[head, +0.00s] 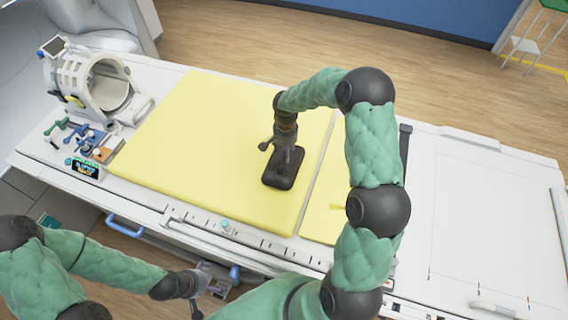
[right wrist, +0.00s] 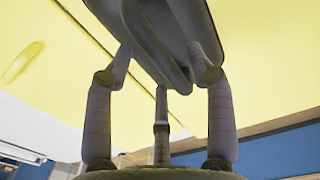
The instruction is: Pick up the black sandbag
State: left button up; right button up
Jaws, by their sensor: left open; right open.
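The black sandbag (head: 284,176) lies on the yellow pad (head: 190,130) near the middle of the table. My right gripper (head: 284,155) points down over it and is open. In the right wrist view the dark sandbag (right wrist: 165,30) fills the top centre, with the right gripper's fingers (right wrist: 163,75) spread around and close to it. Whether they touch it I cannot tell. My left gripper (head: 205,284) is open and empty, low in the head view by the table's front edge, away from the sandbag.
A white ring-shaped coil (head: 103,85) stands at the table's left end. Small coloured tools (head: 80,135) and a dark labelled box (head: 87,168) lie in front of it. Blue handles (head: 124,225) stick out along the front edge. The white table surface (head: 480,200) at right is mostly clear.

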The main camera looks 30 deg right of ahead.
notch_tip(320, 180, down, 2)
jog(key=shift+f, duration=0.1)
grip_shut()
jog(key=shift+w+d, duration=0.1)
jog(key=shift+w, duration=0.1)
jog(key=shift+r, duration=0.25)
